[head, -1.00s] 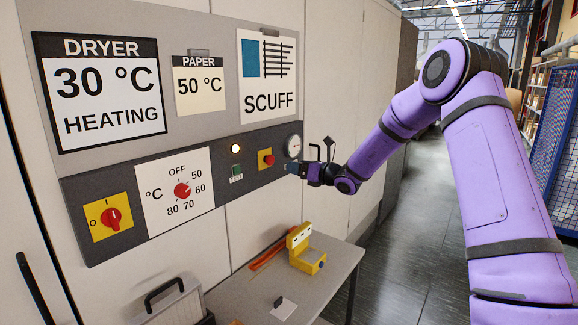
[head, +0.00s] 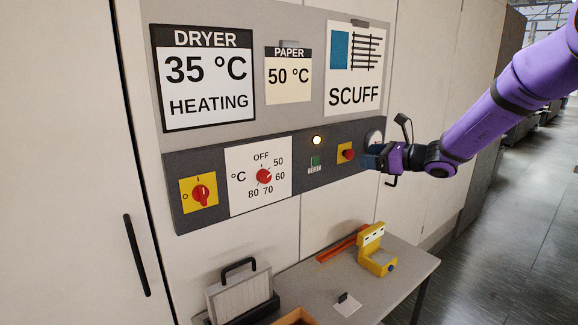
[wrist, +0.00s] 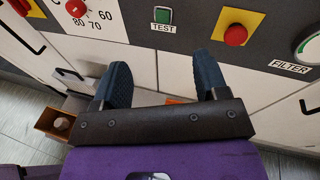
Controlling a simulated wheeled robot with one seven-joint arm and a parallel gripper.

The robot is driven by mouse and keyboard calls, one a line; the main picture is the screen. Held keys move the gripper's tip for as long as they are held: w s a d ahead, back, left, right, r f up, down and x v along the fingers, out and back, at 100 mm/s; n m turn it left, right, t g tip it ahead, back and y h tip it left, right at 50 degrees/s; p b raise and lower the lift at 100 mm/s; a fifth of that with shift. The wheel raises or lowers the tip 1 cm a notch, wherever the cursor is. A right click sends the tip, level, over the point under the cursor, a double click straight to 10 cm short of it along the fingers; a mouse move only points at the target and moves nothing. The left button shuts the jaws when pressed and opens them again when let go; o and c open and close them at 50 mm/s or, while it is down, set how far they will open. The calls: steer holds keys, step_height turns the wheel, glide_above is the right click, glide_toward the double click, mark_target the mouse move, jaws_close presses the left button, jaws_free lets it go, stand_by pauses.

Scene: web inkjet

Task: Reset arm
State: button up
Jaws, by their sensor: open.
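My purple arm reaches in from the right in the head view. My gripper (head: 372,160) is in front of the right end of the dark control panel (head: 216,181), near the round gauge (head: 374,138), which it partly covers. In the wrist view my gripper (wrist: 163,85) has its two blue-grey fingers spread apart with nothing between them. The fingers point toward the panel, below the green TEST button (wrist: 162,15) and the red button on a yellow plate (wrist: 236,34). I cannot tell the exact gap to the panel.
The dryer sign (head: 209,84) reads 35 °C HEATING. Below, a grey table (head: 318,281) holds a yellow device (head: 376,252), a grey case with a black handle (head: 240,291) and an orange tray (head: 296,317). The aisle floor (head: 490,240) at right is clear.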

steer(key=s+a+r+n+g+h, duration=0.25)
steer(key=s+n, duration=0.45)
steer(key=s, duration=0.4)
steer(key=s+a+r+n+g+h, duration=0.15)
steer(key=s+r+n+g, duration=0.35)
steer(key=s, duration=0.6)
steer(key=s+d+f+n+t+h, duration=0.1)
steer(key=s+d+n+h, duration=0.3)
steer(key=s, duration=0.7)
steer(key=s+d+f+n+t+h, duration=0.1)
steer(key=s+d+n+h, duration=0.3)
steer(key=s, duration=0.7)
steer(key=d+n, duration=0.2)
steer(key=n, duration=0.1)
steer(key=shift+s+n+h, duration=0.3)
steer(key=shift+n, duration=0.1)
